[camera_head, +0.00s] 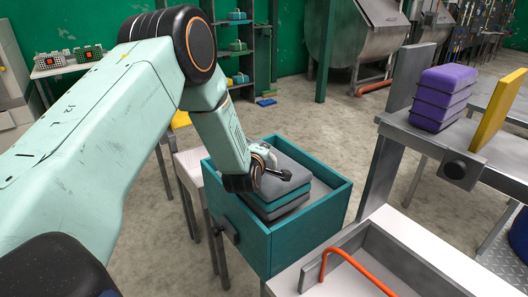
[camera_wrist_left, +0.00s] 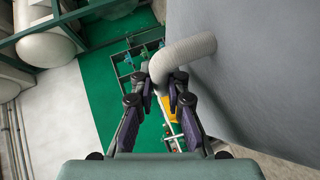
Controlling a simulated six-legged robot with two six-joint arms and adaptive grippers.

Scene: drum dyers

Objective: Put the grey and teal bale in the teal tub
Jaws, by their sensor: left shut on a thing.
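The grey and teal bale (camera_head: 288,189), a layered block with a grey top, is within the opening of the teal tub (camera_head: 311,236) in the head view. Its top stands around or above the rim, and I cannot tell whether it touches the tub floor. My left gripper (camera_head: 272,172) is over the bale's left side. In the left wrist view my left gripper (camera_wrist_left: 163,82) is shut on a pale curved handle (camera_wrist_left: 184,55) that comes out of the bale's grey face (camera_wrist_left: 250,75). My right gripper is not in view.
A grey metal tray (camera_head: 400,262) with an orange rod (camera_head: 352,258) is right of the tub. Purple stacked blocks (camera_head: 442,97) and a yellow panel (camera_head: 498,110) stand on a bench at right. Open concrete floor lies behind the tub.

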